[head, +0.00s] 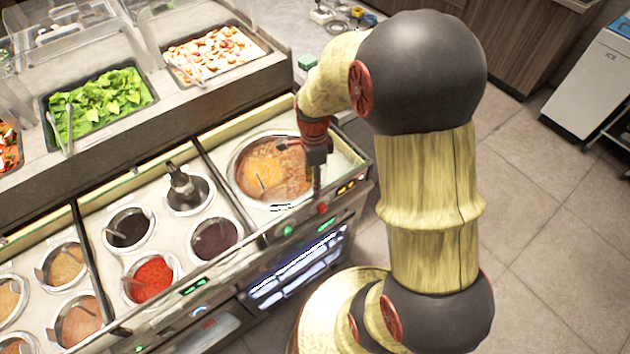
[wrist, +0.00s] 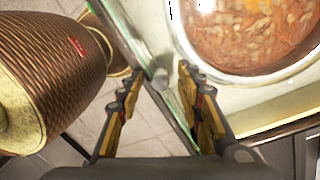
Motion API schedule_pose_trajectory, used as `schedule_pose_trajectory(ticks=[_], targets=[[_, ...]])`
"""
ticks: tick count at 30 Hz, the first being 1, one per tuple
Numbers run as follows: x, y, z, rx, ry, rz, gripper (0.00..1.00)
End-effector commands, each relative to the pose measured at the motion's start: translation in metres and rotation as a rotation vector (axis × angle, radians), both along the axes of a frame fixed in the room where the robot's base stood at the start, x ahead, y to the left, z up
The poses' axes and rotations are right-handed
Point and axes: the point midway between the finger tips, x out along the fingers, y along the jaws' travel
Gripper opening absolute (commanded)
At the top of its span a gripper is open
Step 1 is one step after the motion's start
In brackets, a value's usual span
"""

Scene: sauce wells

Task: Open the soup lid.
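The soup well (head: 240,190) is a large round pot with a pale rim, set in the counter at its right end. Orange-brown soup (head: 265,165) shows inside it. Bright glints cross its rim, but I cannot tell whether a clear lid covers it. My gripper (head: 316,180) points down at the well's right edge. In the wrist view the soup well (wrist: 255,76) is at the upper right. My gripper's fingers (wrist: 160,75) are apart there, with a small grey rounded piece (wrist: 159,79) between or beyond their tips. I cannot tell whether they touch it.
Smaller sauce wells (head: 150,278) fill the counter to the left. A tray of green leaves (head: 95,100) and a tray of pale sliced food (head: 215,55) stand on the raised shelf behind. A white ice bin (head: 590,85) stands far right, with clear floor before it.

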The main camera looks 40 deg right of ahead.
Motion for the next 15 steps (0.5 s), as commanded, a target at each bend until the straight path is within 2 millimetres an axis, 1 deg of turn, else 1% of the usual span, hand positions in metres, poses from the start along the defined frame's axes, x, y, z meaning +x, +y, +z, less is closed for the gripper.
schedule_pose_trajectory(ticks=[3,15], targets=[[0.0000,0.0000,0.0004,0.000,0.000,0.000,0.36],[0.0000,0.0000,0.0006,0.000,0.000,0.000,0.13]])
